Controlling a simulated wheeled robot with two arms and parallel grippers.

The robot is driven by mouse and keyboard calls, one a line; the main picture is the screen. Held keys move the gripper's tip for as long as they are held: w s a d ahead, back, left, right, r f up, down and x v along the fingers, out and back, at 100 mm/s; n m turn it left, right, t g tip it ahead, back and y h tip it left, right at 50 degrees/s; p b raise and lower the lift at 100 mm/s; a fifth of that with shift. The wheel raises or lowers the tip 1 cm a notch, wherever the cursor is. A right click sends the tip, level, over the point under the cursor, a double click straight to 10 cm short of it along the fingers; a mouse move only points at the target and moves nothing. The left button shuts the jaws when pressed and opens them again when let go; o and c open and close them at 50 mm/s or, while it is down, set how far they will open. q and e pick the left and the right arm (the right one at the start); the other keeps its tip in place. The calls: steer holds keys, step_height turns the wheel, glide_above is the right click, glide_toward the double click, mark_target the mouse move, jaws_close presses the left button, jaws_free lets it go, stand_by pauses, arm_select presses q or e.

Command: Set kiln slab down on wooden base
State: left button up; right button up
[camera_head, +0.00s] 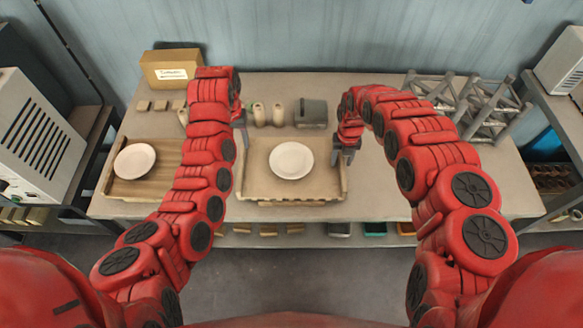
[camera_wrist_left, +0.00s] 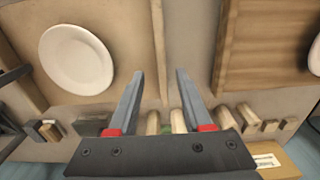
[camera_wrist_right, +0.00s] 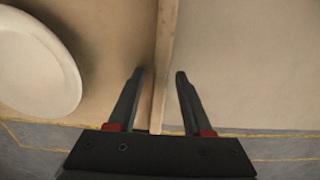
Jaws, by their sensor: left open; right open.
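A light tan tray-like slab (camera_head: 255,180) with raised side rims lies at the middle of the table, with a white plate (camera_head: 291,160) on it. I take it for the kiln slab. A darker slatted wooden base (camera_head: 170,175) lies apart to its left, with another white plate (camera_head: 134,161) on it. My left gripper (camera_head: 241,124) is open at the slab's left side; its rim (camera_wrist_left: 158,50) lines up with the gap between the fingers. My right gripper (camera_head: 345,156) is open at the right side; the rim (camera_wrist_right: 162,70) shows between its fingers. Contact cannot be told.
Behind the slab stand small bottles (camera_head: 259,114) and a dark grey box (camera_head: 311,112). A cardboard box (camera_head: 170,68) is at the back left, and a metal truss frame (camera_head: 480,105) at the back right. Bare tabletop (camera_head: 385,190) lies right of the slab.

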steer(key=shift+w+r, duration=0.1)
steer(key=shift+r, duration=0.2)
arm_select(q)
steer(key=shift+a+r, duration=0.1)
steer(key=shift+r, duration=1.05)
arm_select(e)
step_height(320, 180, up, 11)
steer(key=shift+r, duration=0.2)
